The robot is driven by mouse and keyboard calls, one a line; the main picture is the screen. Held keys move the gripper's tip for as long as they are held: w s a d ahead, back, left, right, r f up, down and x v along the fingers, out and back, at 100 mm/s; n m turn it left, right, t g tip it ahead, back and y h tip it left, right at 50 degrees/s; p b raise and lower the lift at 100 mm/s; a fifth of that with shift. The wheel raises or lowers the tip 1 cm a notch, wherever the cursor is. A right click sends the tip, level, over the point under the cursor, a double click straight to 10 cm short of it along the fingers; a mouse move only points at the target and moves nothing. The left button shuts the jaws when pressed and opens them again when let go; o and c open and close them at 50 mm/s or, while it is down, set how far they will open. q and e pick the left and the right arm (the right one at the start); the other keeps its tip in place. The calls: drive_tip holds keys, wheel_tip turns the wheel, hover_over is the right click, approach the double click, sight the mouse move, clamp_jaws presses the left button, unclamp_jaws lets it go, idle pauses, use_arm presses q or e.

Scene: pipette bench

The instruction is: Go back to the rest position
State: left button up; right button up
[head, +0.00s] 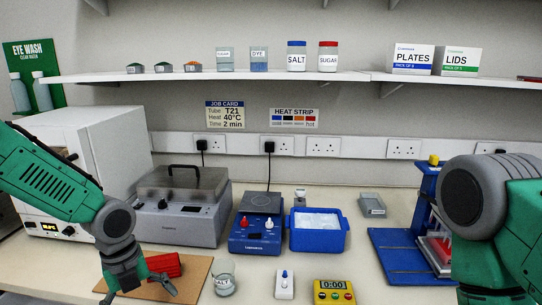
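My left gripper (138,291) hangs in front of the cork mat (196,270) at the lower left of the head view. Its dark fingers are spread apart, with nothing seen between them. A red ridged block (164,265) lies on the mat just behind the fingers; I cannot tell whether they touch it. My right arm fills the right side of the view, and its gripper is out of sight. No mark for a rest position shows.
My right arm partly covers the blue stand (400,262).

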use_arm(q)
drive_tip(key=s+d+f+n+h+b, duration=0.1)
drive_tip(key=s+d+f+n+b, duration=0.15)
drive_tip(key=s+f+n, duration=0.65)
drive_tip(key=s+d+f+n+b, duration=0.2)
drive_tip(key=s+f+n+b, duration=0.35)
drive_tip(key=f, duration=0.65)
drive_tip(key=s+a+f+n+y+b, duration=0.1)
drive_tip(key=s+a+f+n, duration=0.2)
drive_tip(key=s+n, duration=0.3)
drive_tip(key=s+a+f+n+t+y+b, duration=0.1)
drive_tip(key=s+a+f+n+b, duration=0.1)
drive_tip(key=s+f+n, duration=0.3)
drive_tip(key=s+a+n, duration=0.1)
drive_tip(key=s+n, duration=0.1)
drive_tip(key=shift+f+n, duration=0.25)
drive_tip(key=shift+n, duration=0.1)
